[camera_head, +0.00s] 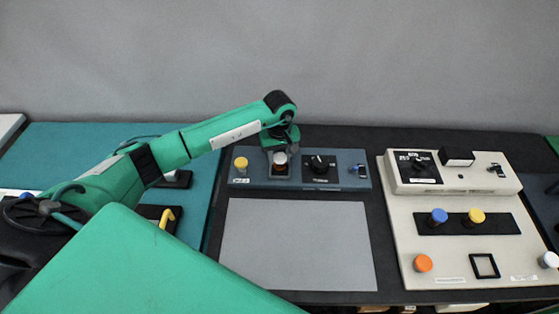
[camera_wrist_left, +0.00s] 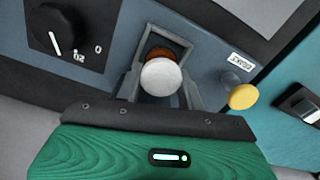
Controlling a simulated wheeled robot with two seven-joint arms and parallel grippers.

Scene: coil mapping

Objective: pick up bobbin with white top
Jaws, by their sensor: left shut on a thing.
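The bobbin with the white top (camera_head: 280,159) stands at the black square holder on the blue-grey panel (camera_head: 341,181). In the left wrist view its round white top (camera_wrist_left: 161,76) shows with a brown-orange part behind it. My left gripper (camera_head: 281,151) comes down over the bobbin from the left arm. In the left wrist view my left gripper's fingers (camera_wrist_left: 162,85) are on both sides of the bobbin, shut on it. The square frame (camera_wrist_left: 177,56) is right around or behind the bobbin; I cannot tell whether the bobbin is lifted. My right gripper is not in view.
A yellow-topped bobbin (camera_head: 241,163) stands just left of the holder, and a black knob (camera_head: 319,164) just right. A grey mat (camera_head: 297,245) lies clear in front. The cream panel (camera_head: 450,270) at right carries blue (camera_head: 438,216), yellow (camera_head: 476,216) and orange (camera_head: 423,263) tops.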

